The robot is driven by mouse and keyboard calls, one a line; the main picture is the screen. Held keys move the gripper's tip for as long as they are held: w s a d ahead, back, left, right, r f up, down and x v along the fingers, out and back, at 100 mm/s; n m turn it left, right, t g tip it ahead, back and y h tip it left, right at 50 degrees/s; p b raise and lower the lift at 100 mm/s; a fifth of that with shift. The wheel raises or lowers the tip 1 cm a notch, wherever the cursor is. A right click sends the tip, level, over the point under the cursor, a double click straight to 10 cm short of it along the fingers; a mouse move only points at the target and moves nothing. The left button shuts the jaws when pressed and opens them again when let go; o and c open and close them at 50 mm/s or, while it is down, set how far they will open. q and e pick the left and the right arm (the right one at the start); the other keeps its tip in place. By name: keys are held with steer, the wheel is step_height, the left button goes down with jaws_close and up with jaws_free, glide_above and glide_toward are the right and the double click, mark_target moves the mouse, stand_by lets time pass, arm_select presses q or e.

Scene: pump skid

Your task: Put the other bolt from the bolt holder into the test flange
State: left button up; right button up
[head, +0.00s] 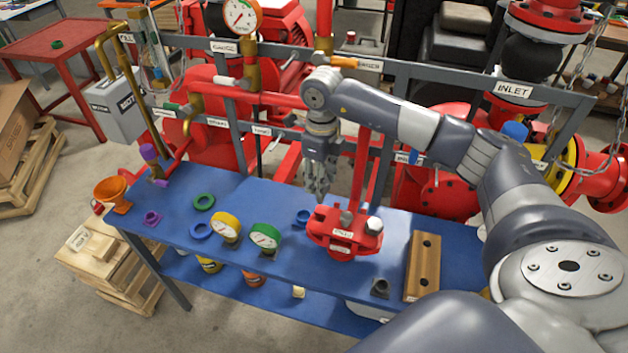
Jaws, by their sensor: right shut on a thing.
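The red test flange (343,246) sits on the blue bench. A grey bolt (373,226) stands at its right side, and another grey piece shows near the middle of its top. My right gripper (319,193) points down over the flange's left side. It is shut on a bolt, which the fingers mostly hide; I cannot tell whether the bolt touches the flange. The wooden bolt holder (424,268) lies to the right, with two dark holes that look empty. My left gripper is not in view.
A dark fitting (380,288) stands by the holder. Red pipes and a grey frame rise behind the bench.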

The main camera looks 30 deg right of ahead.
mark_target(320, 202)
steer(key=shift+f+b, duration=1.55)
steer(key=shift+f, duration=1.45)
steer(key=shift+b, duration=0.4)
steer(key=shift+f+b, duration=2.4)
steer(key=shift+f, duration=0.45)
steer(key=o, duration=1.2)
steer(key=shift+c, duration=0.2)
step_height(320, 202, up, 12)
steer(key=shift+r, duration=0.1)
